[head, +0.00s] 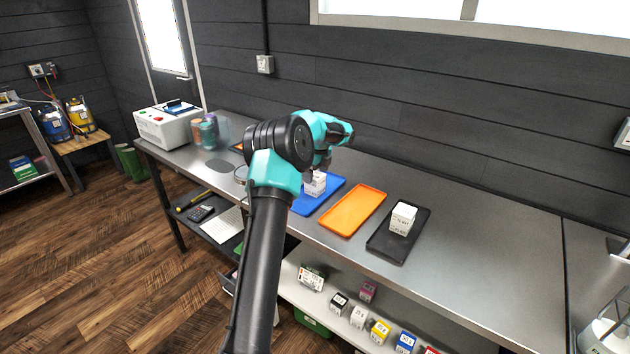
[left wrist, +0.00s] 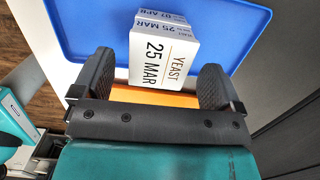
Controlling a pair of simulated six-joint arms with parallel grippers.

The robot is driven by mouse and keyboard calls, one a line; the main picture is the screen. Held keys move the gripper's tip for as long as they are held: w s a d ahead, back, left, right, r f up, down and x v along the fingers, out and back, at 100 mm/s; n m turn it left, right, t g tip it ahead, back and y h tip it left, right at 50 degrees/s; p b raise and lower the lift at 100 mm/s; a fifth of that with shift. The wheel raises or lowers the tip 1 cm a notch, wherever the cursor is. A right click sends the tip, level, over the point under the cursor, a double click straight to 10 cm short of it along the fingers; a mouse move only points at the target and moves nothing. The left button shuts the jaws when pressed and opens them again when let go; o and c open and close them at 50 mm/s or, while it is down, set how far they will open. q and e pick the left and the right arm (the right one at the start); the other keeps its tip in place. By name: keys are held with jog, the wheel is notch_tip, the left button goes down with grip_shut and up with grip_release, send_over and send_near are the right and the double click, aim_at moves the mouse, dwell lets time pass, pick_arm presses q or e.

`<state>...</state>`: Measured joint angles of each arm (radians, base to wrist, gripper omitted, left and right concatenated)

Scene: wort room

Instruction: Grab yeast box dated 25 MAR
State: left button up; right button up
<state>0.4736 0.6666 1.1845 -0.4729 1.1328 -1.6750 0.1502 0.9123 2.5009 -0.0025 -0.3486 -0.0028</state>
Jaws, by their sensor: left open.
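A white yeast box (left wrist: 163,62) printed "YEAST 25 MAR" is on the blue tray (left wrist: 80,25). In the left wrist view it lies between the two fingers of my left gripper (left wrist: 157,66), which is open. I cannot tell whether either finger touches it. A white face printed "07 APR" (left wrist: 172,17) shows right behind it, seemingly a second box. In the head view my left gripper (head: 325,160) is over the blue tray (head: 326,193), just above a white box (head: 315,186) that it partly hides. My right gripper is not in view.
An empty orange tray (head: 352,210) lies right of the blue one. Further right a black tray (head: 385,248) holds another white box (head: 403,217). Several small boxes stand on the shelf (head: 310,300) below. The steel table (head: 490,240) is clear at right.

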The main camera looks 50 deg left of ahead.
pick_arm(q)
jog(key=shift+a+f, duration=0.15)
jog(key=shift+f, duration=1.15)
jog(key=shift+c, duration=0.4)
jog(key=c, duration=0.9)
jog(key=shift+r, duration=0.1)
jog(key=shift+c, duration=0.2)
jog(key=shift+r, duration=1.7)
jog(key=s+d+r, duration=0.1)
jog(key=s+d, duration=0.9)
jog(key=d, duration=0.2)
jog(key=shift+s+r, duration=0.25)
jog(key=shift+s, duration=0.1)
